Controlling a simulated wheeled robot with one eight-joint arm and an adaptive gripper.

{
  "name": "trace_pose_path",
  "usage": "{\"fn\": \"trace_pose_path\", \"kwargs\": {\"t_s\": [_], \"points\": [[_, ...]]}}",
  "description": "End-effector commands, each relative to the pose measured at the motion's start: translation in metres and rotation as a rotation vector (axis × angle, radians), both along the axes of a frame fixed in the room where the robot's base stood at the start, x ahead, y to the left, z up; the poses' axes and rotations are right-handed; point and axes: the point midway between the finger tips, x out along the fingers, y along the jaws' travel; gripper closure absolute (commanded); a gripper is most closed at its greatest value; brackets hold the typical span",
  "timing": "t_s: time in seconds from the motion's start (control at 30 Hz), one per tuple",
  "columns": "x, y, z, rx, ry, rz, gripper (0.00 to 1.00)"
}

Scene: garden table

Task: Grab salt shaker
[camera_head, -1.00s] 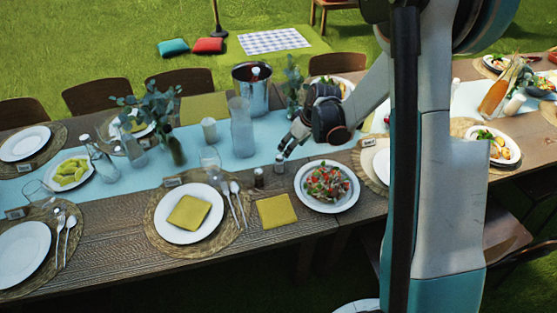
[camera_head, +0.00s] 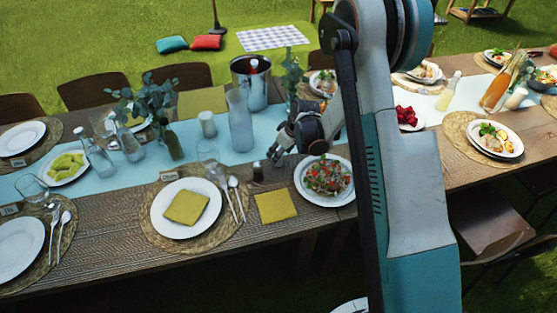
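A small dark-topped shaker (camera_head: 257,173) stands upright on the table, between the spoons and the salad plate. The second small shaker, just right of it, is now at my gripper's fingertips and mostly hidden by them. I cannot tell which of the two holds salt. My gripper (camera_head: 276,156) points down and to the left, low over the front edge of the blue runner. Its fingers are small and dark here, so I cannot tell whether they are around the second shaker or only beside it, or whether they are shut.
A salad plate (camera_head: 327,181) lies just right of and below my gripper, with a yellow napkin (camera_head: 275,206) in front. A glass carafe (camera_head: 240,121), a white candle (camera_head: 207,124) and a metal bucket (camera_head: 250,80) stand behind. A plate setting (camera_head: 163,227) lies left.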

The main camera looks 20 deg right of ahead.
Motion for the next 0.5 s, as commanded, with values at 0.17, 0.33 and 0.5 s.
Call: {"fn": "trace_pose_path", "kwargs": {"t_s": [0.17, 0.33, 0.5], "points": [[0.007, 0.005, -0.021, 0.0, 0.0, 0.0, 0.47], [0.007, 0.005, -0.02, 0.0, 0.0, 0.0, 0.47], [0.007, 0.005, -0.02, 0.0, 0.0, 0.0, 0.76]]}}
